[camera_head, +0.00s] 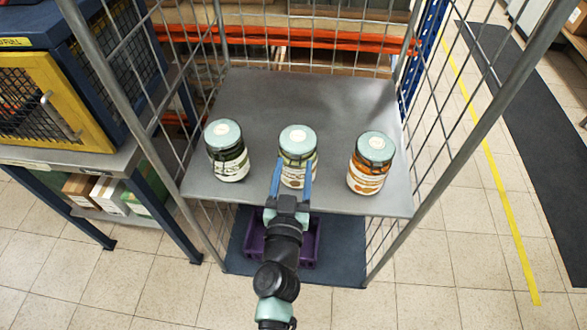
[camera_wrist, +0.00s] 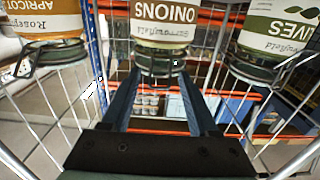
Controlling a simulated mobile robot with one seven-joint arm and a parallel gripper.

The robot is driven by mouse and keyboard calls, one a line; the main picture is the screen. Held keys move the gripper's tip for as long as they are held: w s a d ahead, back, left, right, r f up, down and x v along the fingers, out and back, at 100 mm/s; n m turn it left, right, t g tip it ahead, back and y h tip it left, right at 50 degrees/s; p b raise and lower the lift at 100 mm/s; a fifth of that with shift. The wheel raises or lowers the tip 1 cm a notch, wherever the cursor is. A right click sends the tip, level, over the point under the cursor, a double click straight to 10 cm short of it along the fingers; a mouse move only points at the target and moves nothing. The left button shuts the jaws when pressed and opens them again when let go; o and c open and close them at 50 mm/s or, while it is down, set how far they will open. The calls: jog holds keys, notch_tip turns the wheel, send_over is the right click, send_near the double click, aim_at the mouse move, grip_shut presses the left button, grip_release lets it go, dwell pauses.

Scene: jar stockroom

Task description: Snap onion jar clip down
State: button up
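The onion jar (camera_head: 297,158) is the middle of three on the grey shelf, upright with a pale teal lid. In the wrist view, which is upside down, its "ONIONS" label (camera_wrist: 163,22) is readable and a dark wire clip with glass (camera_wrist: 160,62) shows at the lid end. Whether the clip is up or down I cannot tell. My gripper (camera_head: 291,180) is in front of this jar; its two blue fingers are apart, with nothing held between them. In the wrist view the gripper (camera_wrist: 158,85) points towards the clip end; contact is not clear.
An olive jar (camera_head: 227,152) stands left and an apricot jar (camera_head: 371,162) right on the same shelf (camera_head: 300,95). Wire mesh walls (camera_head: 440,110) flank the shelf. A purple crate (camera_head: 255,240) sits below. The shelf behind the jars is clear.

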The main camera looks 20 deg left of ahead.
grip_shut()
jog(key=shift+f+b, duration=0.25)
jog(key=shift+b, duration=0.5)
